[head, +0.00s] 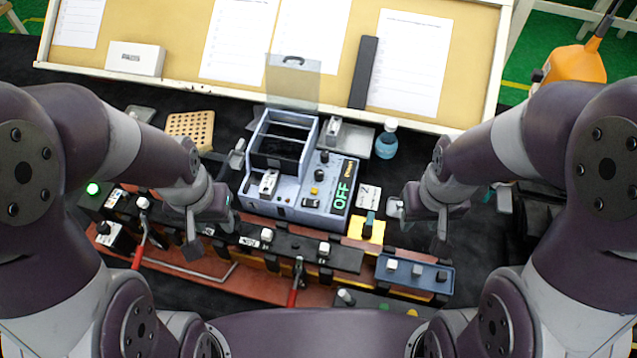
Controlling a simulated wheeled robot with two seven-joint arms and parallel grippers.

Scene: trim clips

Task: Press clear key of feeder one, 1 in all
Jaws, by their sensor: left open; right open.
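A long dark feeder bank (290,246) on a red-brown base runs across the front of the table. White keys stand on it: a left key (143,203), a middle key (267,235) and a right key (324,249). Their small labels are too small to read, so I cannot tell which belongs to feeder one. A green lamp (92,188) is lit at the bank's left end. My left gripper (213,228) is open above the bank, between the left and middle keys. My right gripper (418,226) is open, right of the yellow block, above the blue key box.
A blue-grey machine (284,204) with a green "OFF" display (342,198) stands between the grippers. A blue bottle (386,142) stands behind.

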